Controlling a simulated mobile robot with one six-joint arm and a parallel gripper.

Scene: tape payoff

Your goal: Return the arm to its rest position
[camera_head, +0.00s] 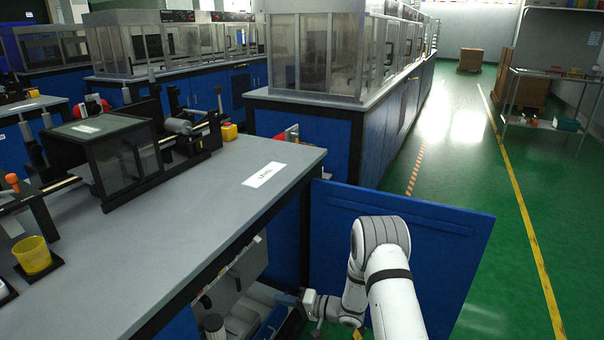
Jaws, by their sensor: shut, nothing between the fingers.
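My white arm (393,285) rises from the lower right, bends at the elbow, and reaches down and left in front of the open cabinet door (400,240). My gripper (287,299) is at the opening of the cabinet under the grey workbench (230,205). It is small and dark here, and it is shut and empty. The blue door stands swung out to the right, behind my arm. Inside the cabinet are grey and white parts (235,305), partly hidden by the bench edge.
The bench carries a machine with a clear-sided housing (105,160), a yellow cup (33,256) and a white label (264,174). Blue enclosed benches (330,140) stand behind. Green floor with a yellow line (525,220) is open at right; a shelf rack (545,125) stands farther back.

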